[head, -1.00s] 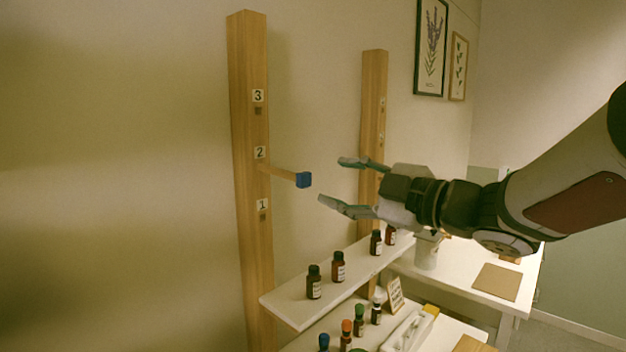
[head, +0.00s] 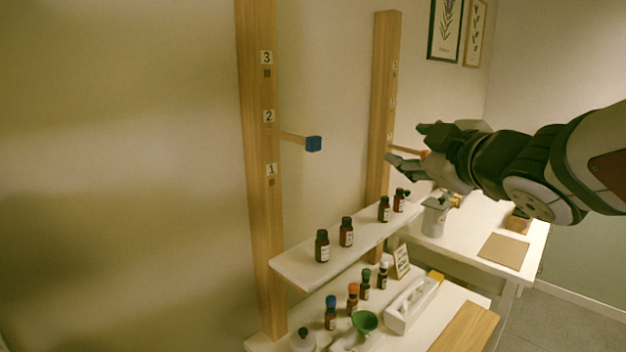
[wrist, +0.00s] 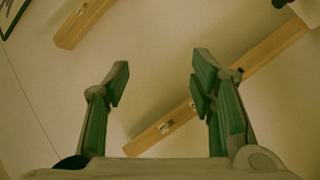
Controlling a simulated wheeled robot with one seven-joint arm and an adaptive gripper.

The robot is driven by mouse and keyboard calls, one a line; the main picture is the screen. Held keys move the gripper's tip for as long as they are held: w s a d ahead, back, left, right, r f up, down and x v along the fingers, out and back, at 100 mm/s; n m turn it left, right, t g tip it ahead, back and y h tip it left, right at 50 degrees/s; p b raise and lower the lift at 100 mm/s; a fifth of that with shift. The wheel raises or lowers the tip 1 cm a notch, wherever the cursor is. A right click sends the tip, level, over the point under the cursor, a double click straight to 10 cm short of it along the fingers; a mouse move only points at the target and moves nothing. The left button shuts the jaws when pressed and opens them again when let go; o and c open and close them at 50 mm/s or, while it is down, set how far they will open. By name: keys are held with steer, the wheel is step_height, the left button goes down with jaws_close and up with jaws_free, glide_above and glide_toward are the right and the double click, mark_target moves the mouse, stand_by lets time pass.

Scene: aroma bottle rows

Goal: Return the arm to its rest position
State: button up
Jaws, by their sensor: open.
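My gripper (head: 405,147) is open and empty in the head view, raised above the shelf beside the right wooden post, with its fingers pointing left. In the wrist view my gripper (wrist: 160,80) shows its two green-lined fingers well apart, with bare wall and wooden posts behind them. My arm reaches in from the right edge of the head view. Nothing is between the fingers.
A blue-tipped peg (head: 314,144) sticks out at slot 2 of the left post (head: 258,220). Dark bottles stand on the white shelf (head: 300,280). Colour-capped bottles, a green funnel (head: 364,322) and a white tray (head: 412,306) sit below. A grey canister (head: 434,218) stands on the table behind.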

steer(key=s+d+f+m+g+h, duration=0.4)
steer(key=s+d+f+m+h, duration=0.2)
steer(key=s+m, duration=0.3)
steer(key=s+a+f+m+g+y, duration=0.1)
steer(key=s+a+f+g, duration=0.1)
steer(key=s, duration=0.6)
steer(key=s+a+f+m+g+y, duration=0.1)
steer(key=s+f+m+g, duration=0.1)
steer(key=s+f+g, duration=0.2)
steer(key=s+f, duration=0.2)
steer(key=s, duration=0.1)
steer(key=shift+s+a+f+y, duration=0.2)
steer(key=shift+s+a+y, duration=0.2)
